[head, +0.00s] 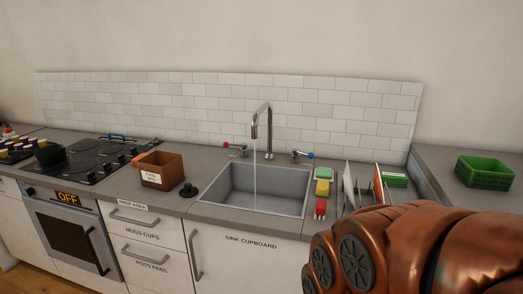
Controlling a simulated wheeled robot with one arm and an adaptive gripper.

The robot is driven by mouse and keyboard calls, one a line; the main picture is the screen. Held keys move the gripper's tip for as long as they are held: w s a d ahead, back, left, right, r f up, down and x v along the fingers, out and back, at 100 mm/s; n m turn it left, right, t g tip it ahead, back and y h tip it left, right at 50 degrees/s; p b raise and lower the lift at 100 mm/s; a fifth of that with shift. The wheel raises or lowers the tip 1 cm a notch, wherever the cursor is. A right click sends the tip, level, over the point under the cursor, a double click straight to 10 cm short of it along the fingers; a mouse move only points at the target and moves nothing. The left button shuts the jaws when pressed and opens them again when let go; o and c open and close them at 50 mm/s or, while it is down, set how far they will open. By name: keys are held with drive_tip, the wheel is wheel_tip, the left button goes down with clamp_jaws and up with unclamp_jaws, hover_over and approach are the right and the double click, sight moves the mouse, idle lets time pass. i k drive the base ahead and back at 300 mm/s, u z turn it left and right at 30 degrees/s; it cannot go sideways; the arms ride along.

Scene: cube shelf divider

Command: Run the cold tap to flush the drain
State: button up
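The chrome tap (262,118) stands behind the sink, its spout curved over the basin. A thin stream of water (255,178) falls from the spout into the grey sink basin (285,192). A handle with a red end (228,146) is to the left of the spout. The cold handle with a blue end (308,155) is to the right. The drain is not clearly visible. A copper-coloured part of my arm fills the lower right; my gripper's fingers do not show.
A black stopper-like object (188,190) and a brown food-bin box (161,170) stand left of the sink. Sponges (323,180) and a rack with plates (352,188) stand right of it. A green basket (485,171) sits on the right counter.

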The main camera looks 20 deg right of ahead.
sight(295, 151)
drive_tip(key=u, duration=0.05)
drive_tip(key=i, duration=1.35)
drive_tip(key=z, duration=0.7)
